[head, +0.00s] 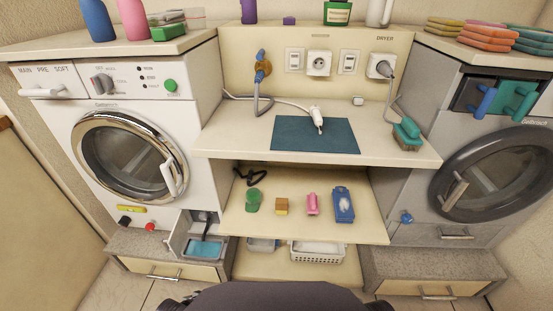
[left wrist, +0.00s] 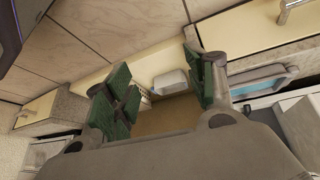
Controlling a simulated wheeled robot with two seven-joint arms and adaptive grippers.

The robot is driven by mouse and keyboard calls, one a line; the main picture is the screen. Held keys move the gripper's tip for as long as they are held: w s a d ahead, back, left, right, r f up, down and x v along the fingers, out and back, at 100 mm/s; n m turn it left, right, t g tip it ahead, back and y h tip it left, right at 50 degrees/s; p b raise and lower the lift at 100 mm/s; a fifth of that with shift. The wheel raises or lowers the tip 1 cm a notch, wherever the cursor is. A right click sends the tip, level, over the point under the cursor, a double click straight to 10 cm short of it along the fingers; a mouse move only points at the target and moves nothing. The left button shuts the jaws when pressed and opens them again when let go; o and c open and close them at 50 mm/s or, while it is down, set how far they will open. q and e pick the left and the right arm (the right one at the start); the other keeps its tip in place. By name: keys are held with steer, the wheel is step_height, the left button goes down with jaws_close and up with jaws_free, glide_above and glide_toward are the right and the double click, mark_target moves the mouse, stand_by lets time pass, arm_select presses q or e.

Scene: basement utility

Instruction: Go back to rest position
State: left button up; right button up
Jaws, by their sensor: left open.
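My left gripper (left wrist: 160,88) shows only in the left wrist view. Its two green-padded fingers are spread wide, and nothing is held between them. A pale container (left wrist: 170,83) shows beyond the gap between the fingers, apart from them. Neither gripper appears in the head view, and my right gripper is not seen in either view.
A white washer (head: 130,150) stands left and a grey dryer (head: 490,180) right. Between them are a counter with a teal mat (head: 315,135), a shelf with several small items, and a white basket (head: 318,252) below. A small compartment (head: 205,248) is open at the washer's base.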

arm_select(q)
steer(key=s+d+r, duration=0.1)
steer(key=d+r, duration=0.3)
steer(key=r, duration=0.4)
steer(key=s+d+r, duration=0.1)
steer(key=d+r, duration=0.3)
steer(key=r, duration=0.4)
steer(key=shift+n+g+h, duration=0.3)
steer(key=shift+n, duration=0.1)
steer(key=s, duration=0.1)
steer(key=s+f+p, duration=0.1)
steer(key=s+d+p, duration=0.1)
steer(key=shift+s+f, duration=0.3)
steer(key=shift+f, duration=0.1)
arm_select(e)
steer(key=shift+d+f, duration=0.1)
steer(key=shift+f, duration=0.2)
arm_select(q)
steer(key=shift+f+p, duration=0.15)
steer(key=shift+p, duration=0.15)
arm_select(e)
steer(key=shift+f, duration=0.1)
